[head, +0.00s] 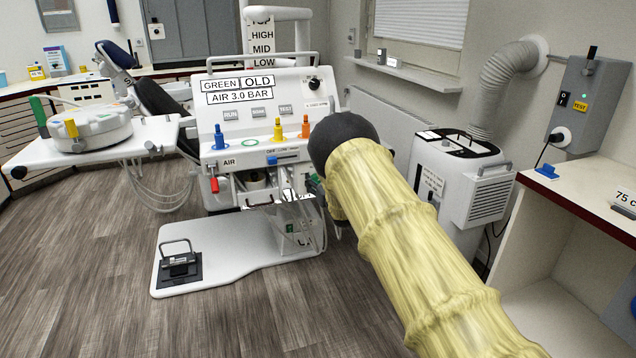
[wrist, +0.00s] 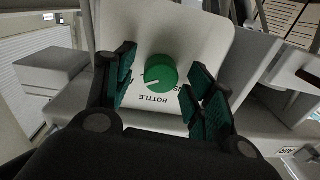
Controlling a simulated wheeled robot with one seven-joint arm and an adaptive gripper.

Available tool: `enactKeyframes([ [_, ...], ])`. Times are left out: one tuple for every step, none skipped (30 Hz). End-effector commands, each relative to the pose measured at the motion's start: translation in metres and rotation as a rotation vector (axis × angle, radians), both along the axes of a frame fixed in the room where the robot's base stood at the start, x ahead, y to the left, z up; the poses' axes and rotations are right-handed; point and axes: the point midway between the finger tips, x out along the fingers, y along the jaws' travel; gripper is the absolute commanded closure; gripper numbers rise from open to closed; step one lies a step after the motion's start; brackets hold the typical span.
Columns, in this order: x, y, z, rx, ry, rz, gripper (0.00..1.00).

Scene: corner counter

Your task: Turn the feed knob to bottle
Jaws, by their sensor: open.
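The green feed knob (wrist: 159,72) is round and sits on a white panel (wrist: 185,30) in the wrist view. A pale pointer mark on it points left and slightly down in that view. The word BOTTLE (wrist: 154,99) is printed just below the knob; another label beside it is mostly covered. My gripper (wrist: 161,77) is open, with its green-padded fingers on either side of the knob. I see gaps between the pads and the knob, so no grip shows. In the head view my sleeved arm hides the knob and most of the gripper.
The dental unit (head: 265,110) carries coloured valves and a blue lever near my arm. A white suction machine (head: 455,180) with a grey hose stands to the right. A counter (head: 590,200) edges the far right. Open floor (head: 90,240) lies to the left.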

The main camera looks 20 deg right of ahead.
Motion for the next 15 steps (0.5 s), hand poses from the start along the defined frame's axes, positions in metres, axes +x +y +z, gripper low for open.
enactKeyframes([
  [-0.0001,0.0000,-0.0001,0.000,0.000,0.000,0.46],
  [-0.0002,0.0000,-0.0001,0.000,0.000,0.000,0.46],
  [-0.0002,0.0000,-0.0002,0.000,0.000,0.000,0.46],
  [-0.0002,0.0000,-0.0002,0.000,0.000,0.000,0.51],
  [-0.0003,0.0000,-0.0002,0.000,0.000,0.000,0.57],
  [-0.0003,0.0000,-0.0002,0.000,0.000,0.000,0.64],
  [-0.0003,0.0000,-0.0002,0.000,0.000,0.000,0.69],
  [-0.0003,0.0000,-0.0002,0.000,0.000,0.000,0.75],
  [-0.0003,-0.0001,-0.0002,0.000,0.000,0.000,0.82],
  [-0.0004,-0.0001,-0.0002,0.000,0.000,0.000,0.88],
  [-0.0004,-0.0001,-0.0002,0.000,0.000,0.000,0.92],
  [-0.0004,-0.0001,-0.0001,0.000,0.000,0.000,0.92],
  [-0.0004,-0.0002,-0.0002,0.000,0.000,0.000,0.92],
  [-0.0004,-0.0002,-0.0002,-0.001,0.000,0.000,0.92],
  [-0.0004,-0.0002,-0.0003,-0.002,0.000,0.000,0.92],
])
